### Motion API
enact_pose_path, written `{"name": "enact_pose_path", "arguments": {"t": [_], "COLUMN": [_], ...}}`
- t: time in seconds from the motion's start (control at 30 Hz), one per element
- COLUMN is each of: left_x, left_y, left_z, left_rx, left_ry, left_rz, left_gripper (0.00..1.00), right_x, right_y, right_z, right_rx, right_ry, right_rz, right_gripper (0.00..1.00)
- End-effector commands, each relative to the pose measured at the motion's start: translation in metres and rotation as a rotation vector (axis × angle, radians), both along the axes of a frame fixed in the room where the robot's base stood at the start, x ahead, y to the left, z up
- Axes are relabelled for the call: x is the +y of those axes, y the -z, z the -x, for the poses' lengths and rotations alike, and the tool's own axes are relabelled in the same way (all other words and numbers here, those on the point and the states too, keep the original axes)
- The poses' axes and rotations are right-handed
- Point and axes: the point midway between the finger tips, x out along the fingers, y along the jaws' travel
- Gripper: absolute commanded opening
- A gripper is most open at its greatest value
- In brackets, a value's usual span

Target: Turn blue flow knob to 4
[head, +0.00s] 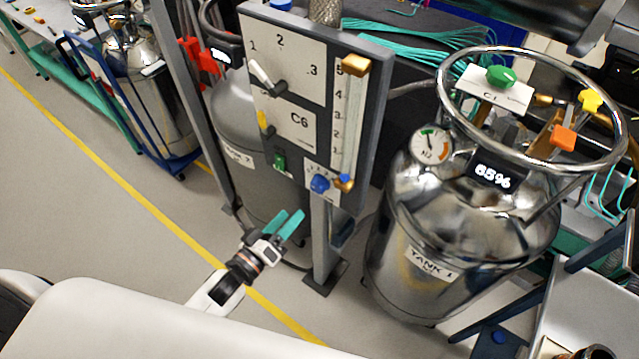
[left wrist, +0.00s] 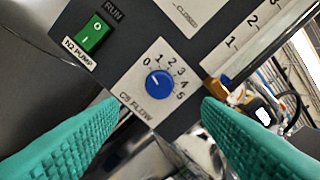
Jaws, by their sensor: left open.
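The blue flow knob (head: 320,183) is at the lower right of the grey control panel (head: 375,110). In the left wrist view the blue knob (left wrist: 159,84) sits on a white plate (left wrist: 137,91) labelled C5 FLOW, with a dial from 0 to 5. A small pale mark on the knob points to the upper left, toward the low end near 0; its exact reading is hard to tell. My left gripper (head: 290,221) is open and empty, below and in front of the knob. Its teal fingers spread to either side of the knob in the wrist view, apart from it.
A green N2 PUMP switch (left wrist: 95,34) is left of the knob, and a brass fitting (left wrist: 217,90) is close on its right. TANK 1 (head: 425,240) stands right of the panel, and a grey tank (head: 240,115) stands behind it.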

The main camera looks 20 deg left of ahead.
Motion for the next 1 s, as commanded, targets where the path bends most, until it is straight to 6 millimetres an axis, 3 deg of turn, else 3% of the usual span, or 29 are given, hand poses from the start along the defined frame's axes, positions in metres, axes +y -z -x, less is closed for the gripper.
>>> {"name": "enact_pose_path", "arguments": {"t": [0.3, 0.5, 0.93, 1.0], "left_x": [-0.022, -0.032, -0.035, -0.035], "left_y": [-0.003, -0.001, 0.0, 0.0], "left_z": [-0.062, -0.087, -0.096, -0.096], "left_rx": [-0.002, 0.0, 0.001, 0.001], "left_ry": [-0.002, -0.001, -0.001, -0.001], "left_rz": [0.0, -0.001, -0.001, -0.001], "left_gripper": [0.59, 0.59, 0.59, 0.47], "right_x": [0.0, 0.001, 0.003, 0.003], "right_y": [-0.015, -0.018, -0.019, -0.019], "right_z": [0.006, 0.0, 0.0, 0.0], "right_rx": [0.009, 0.002, 0.001, 0.0], "right_ry": [0.0, 0.0, 0.001, 0.001], "right_rz": [0.0, -0.001, -0.004, -0.004], "right_gripper": [0.36, 0.36, 0.36, 0.36]}}
